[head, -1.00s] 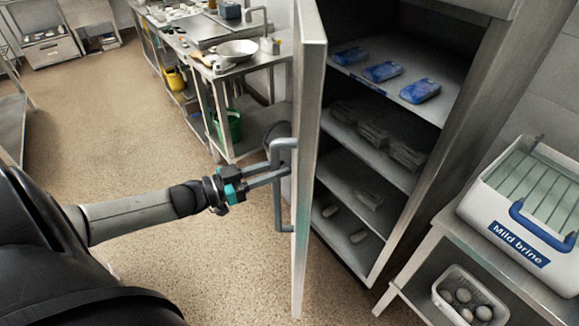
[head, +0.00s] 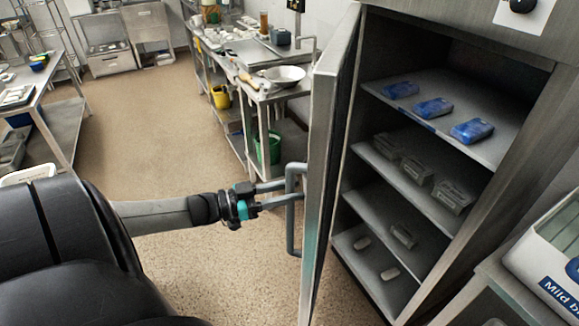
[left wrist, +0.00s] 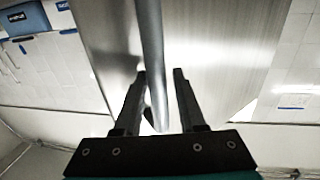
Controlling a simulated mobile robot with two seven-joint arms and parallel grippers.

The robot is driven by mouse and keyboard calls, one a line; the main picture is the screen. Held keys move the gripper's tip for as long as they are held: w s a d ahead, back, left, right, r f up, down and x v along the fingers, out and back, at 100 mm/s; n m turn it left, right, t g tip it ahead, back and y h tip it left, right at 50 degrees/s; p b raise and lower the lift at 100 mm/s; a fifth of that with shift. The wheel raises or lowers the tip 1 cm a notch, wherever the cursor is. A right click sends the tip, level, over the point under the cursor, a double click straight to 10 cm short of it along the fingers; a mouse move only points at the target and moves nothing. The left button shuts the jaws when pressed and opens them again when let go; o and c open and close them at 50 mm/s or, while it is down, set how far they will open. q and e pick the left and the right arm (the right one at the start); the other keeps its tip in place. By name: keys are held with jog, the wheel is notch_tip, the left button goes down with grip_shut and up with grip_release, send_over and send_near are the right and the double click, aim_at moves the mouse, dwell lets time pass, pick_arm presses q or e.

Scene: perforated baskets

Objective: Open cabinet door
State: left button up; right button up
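The metal cabinet door (head: 321,140) stands swung open, seen nearly edge-on in the head view. Its bar handle (head: 290,230) is on the door's left face. My left gripper (head: 286,192) is at the upper part of the handle, its fingers spread. In the left wrist view the handle bar (left wrist: 151,45) passes between the two fingers (left wrist: 160,76), closer to the left one, with a gap to the right one. Whether it touches a finger is unclear. The cabinet's inside shelves (head: 410,180) show to the right of the door. My right gripper is not in view.
Blue packs (head: 433,107) lie on the upper shelf, with grey items below. A white brine box (head: 550,250) stands at the right edge. A steel counter (head: 265,92) with a bowl (head: 284,76) is behind the door. The floor (head: 150,140) left of the door is clear.

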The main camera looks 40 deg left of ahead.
pick_arm(q)
jog(key=shift+o, duration=1.2)
jog(key=shift+s, duration=0.1)
jog(key=v, duration=1.5)
jog(key=shift+p, duration=0.45)
